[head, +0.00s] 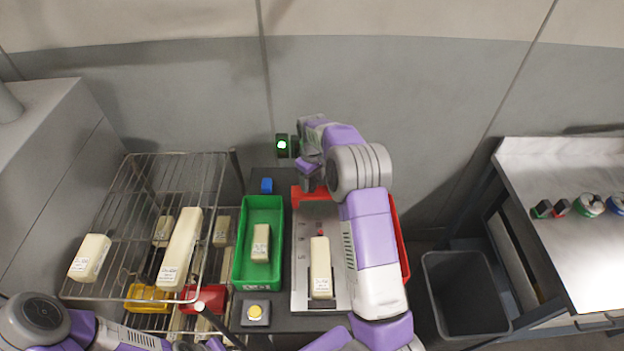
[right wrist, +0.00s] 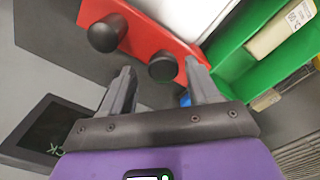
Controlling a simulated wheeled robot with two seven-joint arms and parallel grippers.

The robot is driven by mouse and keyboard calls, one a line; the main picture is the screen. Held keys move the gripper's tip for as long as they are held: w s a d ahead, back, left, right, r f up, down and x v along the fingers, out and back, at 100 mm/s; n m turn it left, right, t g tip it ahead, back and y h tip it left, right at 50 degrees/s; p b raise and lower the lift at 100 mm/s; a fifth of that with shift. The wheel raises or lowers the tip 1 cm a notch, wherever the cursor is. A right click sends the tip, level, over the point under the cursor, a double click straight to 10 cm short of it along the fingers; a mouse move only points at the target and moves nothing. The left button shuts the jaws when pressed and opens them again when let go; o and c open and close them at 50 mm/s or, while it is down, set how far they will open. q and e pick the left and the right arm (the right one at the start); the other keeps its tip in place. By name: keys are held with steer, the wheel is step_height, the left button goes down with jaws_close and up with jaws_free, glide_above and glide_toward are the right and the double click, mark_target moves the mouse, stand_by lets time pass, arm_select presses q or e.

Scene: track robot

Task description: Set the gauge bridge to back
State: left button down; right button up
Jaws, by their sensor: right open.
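The gauge bridge is a red bar (head: 300,195) across the far end of a metal plate with a scale (head: 302,270). In the right wrist view the bridge (right wrist: 136,35) carries two black knobs. My right gripper (head: 312,182) is over the bridge's far left part in the head view, largely hidden by its own arm. In the right wrist view its fingers (right wrist: 158,68) are open, with the nearer knob (right wrist: 163,68) appearing between the tips; contact cannot be told. A cream block (head: 320,268) lies on the plate. My left arm shows at the bottom left, without its gripper.
A green tray (head: 239,268) with a cream block stands left of the plate, a red tray (head: 402,252) right of it. A small dark display with a green light (head: 282,146) stands behind. A wire rack (head: 140,215) is left, a grey bin (head: 462,258) right.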

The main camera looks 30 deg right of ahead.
steer(key=shift+r, duration=3.8)
